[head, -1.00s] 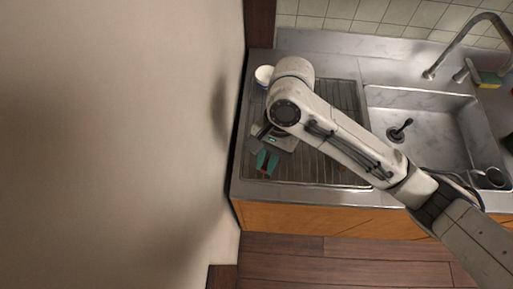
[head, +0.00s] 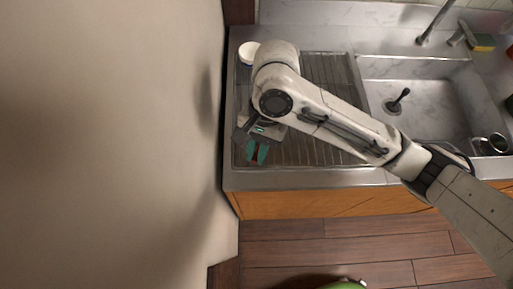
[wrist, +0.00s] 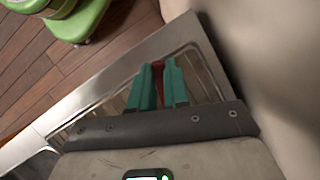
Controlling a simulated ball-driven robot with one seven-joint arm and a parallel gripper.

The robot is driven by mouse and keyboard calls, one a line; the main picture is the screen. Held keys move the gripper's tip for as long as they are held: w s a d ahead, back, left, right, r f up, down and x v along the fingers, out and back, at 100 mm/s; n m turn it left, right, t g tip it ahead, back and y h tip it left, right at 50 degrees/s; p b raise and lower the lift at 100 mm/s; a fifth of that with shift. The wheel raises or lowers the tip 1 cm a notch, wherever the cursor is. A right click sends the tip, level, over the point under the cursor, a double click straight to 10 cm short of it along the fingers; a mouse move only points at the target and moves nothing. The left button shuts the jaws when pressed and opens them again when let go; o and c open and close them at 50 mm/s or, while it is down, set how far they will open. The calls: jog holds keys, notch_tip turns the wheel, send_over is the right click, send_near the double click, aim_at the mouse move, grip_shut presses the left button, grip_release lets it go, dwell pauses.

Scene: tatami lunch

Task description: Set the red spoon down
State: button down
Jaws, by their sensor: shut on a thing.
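My gripper (head: 257,157) has two teal fingers and hangs over the front left part of the ribbed metal drainboard (head: 318,152). It is shut on the red spoon (wrist: 158,77), a narrow red strip between the fingers in the wrist view. The fingers also show there (wrist: 158,65), pointing away from the camera. The fingers and the gripper body hide most of the spoon, including its bowl. I cannot tell whether the spoon touches the drainboard.
A white cup (head: 248,52) stands at the back left of the drainboard. A pale wall (head: 110,140) rises close on the left. The sink (head: 430,110) lies to the right, with a metal cup (head: 495,143) in it. A yellow-green sponge (head: 482,43) sits behind.

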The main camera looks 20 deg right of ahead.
jog(key=shift+f, duration=0.15)
jog(key=c, duration=1.1)
grip_release()
jog(key=p+v, duration=0.1)
jog(key=v, duration=1.1)
